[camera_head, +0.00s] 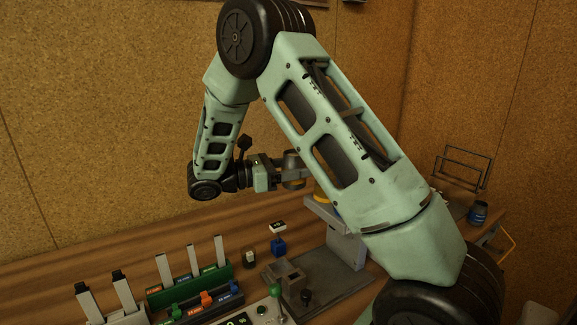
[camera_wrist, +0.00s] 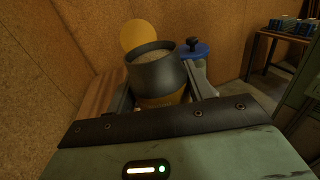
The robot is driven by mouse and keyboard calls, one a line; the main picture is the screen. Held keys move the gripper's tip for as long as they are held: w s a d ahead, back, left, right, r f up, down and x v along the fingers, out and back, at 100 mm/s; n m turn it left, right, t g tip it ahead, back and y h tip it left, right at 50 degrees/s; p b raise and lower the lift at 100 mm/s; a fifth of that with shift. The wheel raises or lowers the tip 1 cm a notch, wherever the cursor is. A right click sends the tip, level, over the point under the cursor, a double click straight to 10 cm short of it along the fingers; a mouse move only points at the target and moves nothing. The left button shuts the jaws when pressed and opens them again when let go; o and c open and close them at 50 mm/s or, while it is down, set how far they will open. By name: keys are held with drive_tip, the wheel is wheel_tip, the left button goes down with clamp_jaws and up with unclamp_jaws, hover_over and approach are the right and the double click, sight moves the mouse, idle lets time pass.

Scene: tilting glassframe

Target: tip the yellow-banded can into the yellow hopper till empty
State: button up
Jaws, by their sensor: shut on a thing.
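The yellow-banded can (camera_wrist: 153,72) is a dark grey cup with its open top toward the wrist camera; pale grainy contents show inside, near the rim. Its yellow band (camera_wrist: 163,99) sits low, between the fingers of my gripper (camera_wrist: 160,90), which is shut on it. In the head view the can (camera_head: 294,160) looks about upright, held above the bench. A yellow round shape (camera_wrist: 138,34) shows behind the can in the wrist view. In the head view a yellow rim (camera_head: 322,198), probably the hopper, sits below and right of the can, mostly hidden by my arm.
A grey stand (camera_head: 346,246) rises from a metal base near the yellow rim. A blue round part with a black knob (camera_wrist: 195,46) lies beyond the can. Racks (camera_head: 190,284) with upright strips and a green-knobbed lever (camera_head: 276,291) stand at front left. A dark blue can (camera_head: 478,212) stands right.

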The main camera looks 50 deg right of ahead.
drive_tip(key=shift+w+a+r+p, duration=0.1)
drive_tip(key=shift+p, duration=0.3)
drive_tip(key=shift+r+p, duration=0.1)
drive_tip(key=shift+p, duration=0.2)
drive_tip(key=shift+r+y+p, duration=0.1)
drive_tip(key=shift+y+p, duration=0.3)
drive_tip(key=shift+p, duration=0.1)
drive_tip(key=d+t+y+p, duration=0.1)
drive_tip(key=p, duration=0.1)
drive_tip(key=d+n+t+y+p, duration=0.1)
drive_tip(key=y+p, duration=0.1)
drive_tip(key=shift+s+r+p, duration=0.15)
drive_tip(key=shift+s+p, duration=0.15)
drive_tip(key=shift+p, duration=0.05)
drive_tip(key=shift+s+d+r+n+t+y+p, duration=0.15)
drive_tip(key=shift+d+r+n+t+y+p, duration=0.55)
drive_tip(key=shift+y+p, duration=1.95)
drive_tip(key=shift+s+d+r+n+t+y+p, duration=0.15)
drive_tip(key=shift+d+r+t+y+p, duration=0.55)
drive_tip(key=shift+y+p, duration=1.95)
drive_tip(key=shift+s+d+r+n+t+y+p, duration=0.1)
drive_tip(key=shift+d+r+n+t+y+p, duration=0.6)
drive_tip(key=shift+y+p, duration=1.95)
drive_tip(key=shift+a+f+m+t+y+b, duration=0.2)
drive_tip(key=shift+f+m+t+y+b, duration=0.1)
drive_tip(key=shift+f, duration=0.1)
